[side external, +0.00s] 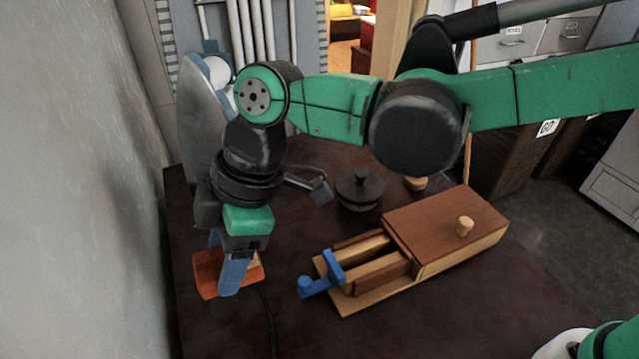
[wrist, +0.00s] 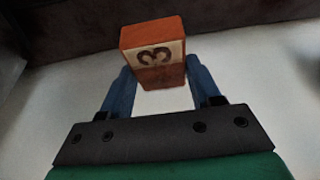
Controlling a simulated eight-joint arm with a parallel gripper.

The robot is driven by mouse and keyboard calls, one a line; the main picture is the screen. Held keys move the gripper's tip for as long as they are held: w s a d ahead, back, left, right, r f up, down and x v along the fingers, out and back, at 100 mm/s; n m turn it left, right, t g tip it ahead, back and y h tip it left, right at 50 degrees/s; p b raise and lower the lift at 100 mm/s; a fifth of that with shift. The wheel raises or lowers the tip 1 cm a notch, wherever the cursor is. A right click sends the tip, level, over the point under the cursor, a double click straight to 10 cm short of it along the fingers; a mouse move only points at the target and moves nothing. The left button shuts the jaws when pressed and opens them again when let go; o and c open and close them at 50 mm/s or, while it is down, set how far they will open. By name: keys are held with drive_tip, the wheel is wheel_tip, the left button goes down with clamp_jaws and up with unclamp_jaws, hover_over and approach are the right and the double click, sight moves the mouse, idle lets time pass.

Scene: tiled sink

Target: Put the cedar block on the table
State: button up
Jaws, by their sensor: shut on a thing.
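The cedar block (side external: 211,275) is a reddish-orange wooden block held low at the left side of the dark table (side external: 230,335). My gripper (side external: 234,275) is shut on it, with blue fingers on either side. In the wrist view the block (wrist: 151,38) sits between the tips of my gripper (wrist: 158,82), showing a pale face with a dark "3". I cannot tell whether the block's underside touches the table.
A wooden box with a sliding lid (side external: 445,228) and a blue handle (side external: 320,280) stands right of the block. A dark lidded pot (side external: 360,189) is behind it. A grey wall (side external: 80,180) borders the table's left. The front of the table is clear except for a thin cable.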

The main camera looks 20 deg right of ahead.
sight(240, 323)
wheel_tip(240, 323, down, 11)
drive_tip(key=shift+f, duration=0.1)
idle(0.3)
drive_tip(key=shift+f, duration=0.15)
drive_tip(key=o, duration=1.3)
drive_tip(key=shift+c, duration=0.2)
drive_tip(key=v, duration=1.2)
drive_tip(key=s+d+r+m+t+h, duration=0.1)
drive_tip(key=d+m+t+h, duration=0.3)
drive_tip(key=d+m, duration=1.4)
drive_tip(key=d+r+t, duration=0.1)
drive_tip(key=d+t, duration=0.2)
drive_tip(key=d, duration=0.6)
drive_tip(key=shift+s+d, duration=0.15)
drive_tip(key=shift+d, duration=0.05)
